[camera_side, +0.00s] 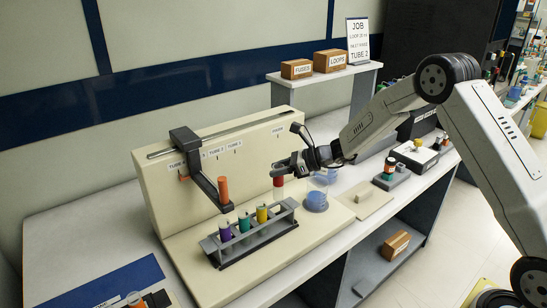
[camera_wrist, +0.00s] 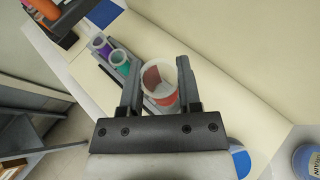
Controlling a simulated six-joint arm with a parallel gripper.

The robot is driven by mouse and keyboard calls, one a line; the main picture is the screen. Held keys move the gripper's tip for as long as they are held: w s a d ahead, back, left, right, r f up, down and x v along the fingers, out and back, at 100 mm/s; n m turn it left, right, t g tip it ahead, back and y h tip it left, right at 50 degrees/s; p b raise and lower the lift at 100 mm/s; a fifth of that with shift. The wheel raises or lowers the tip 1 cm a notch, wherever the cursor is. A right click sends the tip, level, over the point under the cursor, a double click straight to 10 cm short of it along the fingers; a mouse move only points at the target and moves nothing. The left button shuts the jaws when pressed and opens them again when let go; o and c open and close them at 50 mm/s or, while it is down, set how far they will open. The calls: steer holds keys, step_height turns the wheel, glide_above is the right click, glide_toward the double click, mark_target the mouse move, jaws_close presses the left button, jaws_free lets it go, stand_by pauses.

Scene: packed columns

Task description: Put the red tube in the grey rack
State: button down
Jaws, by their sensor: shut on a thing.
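The rack holds a purple tube (camera_side: 225,231), a green tube (camera_side: 244,221) and a yellow tube (camera_side: 262,213). The wrist view also shows the purple tube (camera_wrist: 99,42) and the green tube (camera_wrist: 118,57).
A beige panel (camera_side: 250,150) with a slider stands behind the rack. Its dark arm (camera_side: 206,185) reaches out at the left, by an orange cylinder (camera_side: 223,190). Blue dishes (camera_side: 317,200) stand right of the rack. A beige plate (camera_side: 364,203) lies farther right.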

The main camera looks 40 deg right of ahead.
mark_target(278, 197)
steer(key=shift+f, duration=0.1)
steer(key=shift+f, duration=3.05)
steer(key=shift+f, duration=1.9)
steer(key=shift+f, duration=0.15)
steer(key=shift+c, duration=1.4)
jaws_free()
